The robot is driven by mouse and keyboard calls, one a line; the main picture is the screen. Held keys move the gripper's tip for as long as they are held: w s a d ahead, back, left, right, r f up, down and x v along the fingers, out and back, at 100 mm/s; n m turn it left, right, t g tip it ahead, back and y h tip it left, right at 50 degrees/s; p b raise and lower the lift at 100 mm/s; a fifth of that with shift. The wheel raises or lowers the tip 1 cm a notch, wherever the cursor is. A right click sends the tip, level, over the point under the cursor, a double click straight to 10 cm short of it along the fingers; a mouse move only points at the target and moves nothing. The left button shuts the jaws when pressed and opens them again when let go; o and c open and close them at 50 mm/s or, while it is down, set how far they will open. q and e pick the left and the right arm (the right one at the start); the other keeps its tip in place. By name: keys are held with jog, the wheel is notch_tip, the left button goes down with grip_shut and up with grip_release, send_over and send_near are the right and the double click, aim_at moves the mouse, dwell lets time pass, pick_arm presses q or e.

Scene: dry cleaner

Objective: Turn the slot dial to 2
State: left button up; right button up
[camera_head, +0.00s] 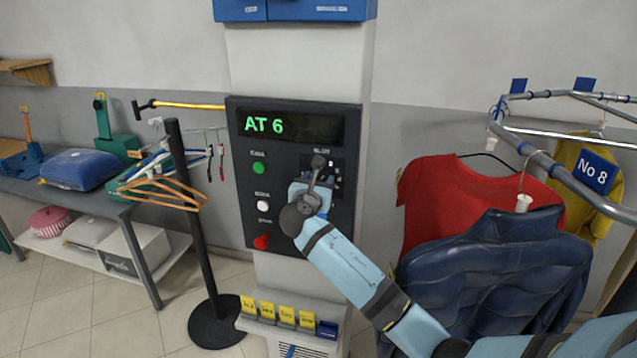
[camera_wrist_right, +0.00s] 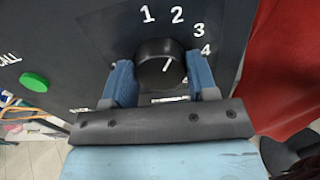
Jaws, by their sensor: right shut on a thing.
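The slot dial is a round black knob (camera_wrist_right: 160,62) on the dark control panel (camera_head: 293,220). White numbers 1, 2, 3 and 4 curve around its top and right in the right wrist view. A short white mark on the knob tilts up and to the right, roughly toward 2 and 3; I cannot tell which exactly. My right gripper (camera_head: 318,166) is shut on the knob, one blue finger pad on each side, also in the right wrist view (camera_wrist_right: 162,80). In the head view the gripper hides most of the dial. My left gripper is out of view.
The panel has a green display (camera_head: 290,125) reading "AT 6" and green (camera_head: 259,168), white (camera_head: 263,206) and red (camera_head: 261,242) buttons left of the dial. A garment rail with a red shirt (camera_head: 440,190) and dark jacket (camera_head: 500,265) crowds the right. A black post (camera_head: 193,220) stands left.

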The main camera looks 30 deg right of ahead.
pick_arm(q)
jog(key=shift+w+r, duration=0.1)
pick_arm(e)
jog(key=shift+r, duration=0.25)
jog(key=o, duration=0.9)
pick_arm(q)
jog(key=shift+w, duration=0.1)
pick_arm(e)
jog(key=shift+w+f, duration=0.1)
jog(key=shift+f, duration=0.1)
pick_arm(q)
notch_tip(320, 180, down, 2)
jog(key=b, duration=0.3)
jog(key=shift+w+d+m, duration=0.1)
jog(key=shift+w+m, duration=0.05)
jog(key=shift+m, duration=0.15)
pick_arm(e)
jog(key=v, duration=1.3)
jog(key=shift+s+a, duration=0.25)
jog(key=shift+a, duration=0.05)
